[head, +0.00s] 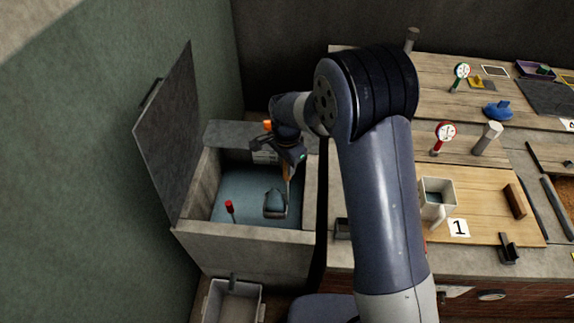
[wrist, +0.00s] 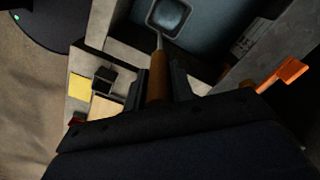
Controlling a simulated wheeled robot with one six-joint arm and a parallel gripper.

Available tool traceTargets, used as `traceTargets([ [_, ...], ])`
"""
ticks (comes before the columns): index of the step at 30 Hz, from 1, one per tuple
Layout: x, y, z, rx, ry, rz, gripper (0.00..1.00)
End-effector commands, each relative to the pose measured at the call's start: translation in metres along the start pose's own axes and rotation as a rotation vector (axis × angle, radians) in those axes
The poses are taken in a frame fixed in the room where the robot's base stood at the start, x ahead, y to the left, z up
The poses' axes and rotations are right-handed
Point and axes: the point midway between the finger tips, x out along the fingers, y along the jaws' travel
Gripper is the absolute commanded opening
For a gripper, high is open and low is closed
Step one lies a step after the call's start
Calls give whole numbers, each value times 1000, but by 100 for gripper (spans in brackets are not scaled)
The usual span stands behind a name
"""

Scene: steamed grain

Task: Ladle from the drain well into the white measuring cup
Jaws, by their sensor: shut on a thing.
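The drain well (head: 253,236) is an open grey box with blue-grey liquid in it, at the left in the head view. My gripper (head: 287,163) is over the well and shut on the wooden handle of the ladle (head: 275,203). The ladle hangs down into the well, its square bowl showing bluish liquid inside; I cannot tell how deep the bowl sits. The ladle bowl also shows at the top of the wrist view (wrist: 169,15), with the brown handle between the fingers. The white measuring cup (head: 437,190) stands upright on the wooden board, right of my arm, with dark liquid inside.
The well's lid (head: 172,135) stands open at the left. A red-topped float (head: 229,207) is in the well. A card marked 1 (head: 459,228) lies beside the cup, and a wooden block (head: 515,201) lies to its right. A red dial gauge (head: 445,133) stands behind the cup.

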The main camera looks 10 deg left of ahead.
Motion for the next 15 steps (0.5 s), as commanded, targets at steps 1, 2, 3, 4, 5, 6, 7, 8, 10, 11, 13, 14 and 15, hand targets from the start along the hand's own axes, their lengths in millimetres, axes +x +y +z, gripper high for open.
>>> traceTargets([
  [1,-8,-1,0,0,1,-2,0],
  [2,-11,-1,0,0,1,-2,0],
  [3,-14,-1,0,0,1,-2,0],
  [4,-16,-1,0,0,1,-2,0],
  [5,-18,-1,0,0,1,-2,0],
  [6,-21,-1,0,0,1,-2,0],
  [7,-24,-1,0,0,1,-2,0],
  [8,-26,-1,0,0,1,-2,0],
  [10,-31,-1,0,0,1,-2,0],
  [11,-34,-1,0,0,1,-3,0],
  [13,-39,-1,0,0,1,-3,0],
  [14,-41,-1,0,0,1,-3,0],
  [15,-44,-1,0,0,1,-3,0],
])
